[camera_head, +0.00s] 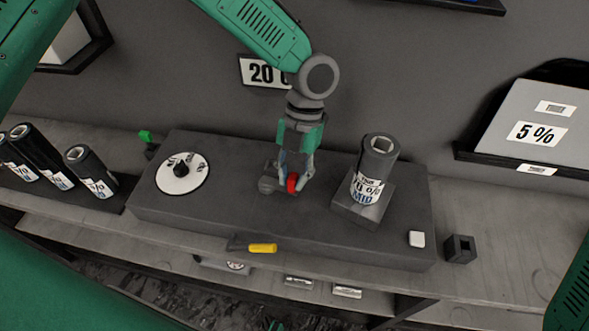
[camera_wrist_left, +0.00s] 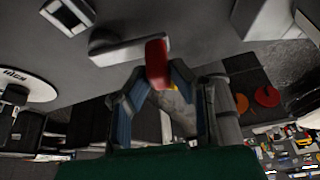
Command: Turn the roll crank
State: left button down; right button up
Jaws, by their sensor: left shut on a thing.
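The roll crank has a red handle (camera_head: 292,182) and a grey arm, on top of the dark machine block (camera_head: 310,235). My left gripper (camera_head: 294,180) comes down from above and is shut on the red handle. In the left wrist view the red handle (camera_wrist_left: 156,62) stands between the fingertips of my left gripper (camera_wrist_left: 157,80), with the grey crank arm (camera_wrist_left: 115,45) reaching left from it. A dark roll (camera_head: 377,160) with a white label marked MID stands upright on a grey base to the right of the crank. My right gripper is not in view.
A white dial (camera_head: 182,174) with a black knob lies left on the block. A yellow handle (camera_head: 262,248) is at the front edge, a white button (camera_head: 417,239) at the right. Several dark rolls (camera_head: 90,172) stand at far left. A 5 % panel (camera_head: 537,133) is at right.

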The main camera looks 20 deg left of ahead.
pick_arm(q)
jog(key=shift+m, duration=0.3)
jog(key=c, duration=1.4)
grip_release()
jog(key=shift+c, duration=0.2)
jog(key=v, duration=0.7)
jog(key=shift+r, duration=0.2)
jog(key=shift+w+d, duration=0.1)
jog(key=shift+w, duration=0.05)
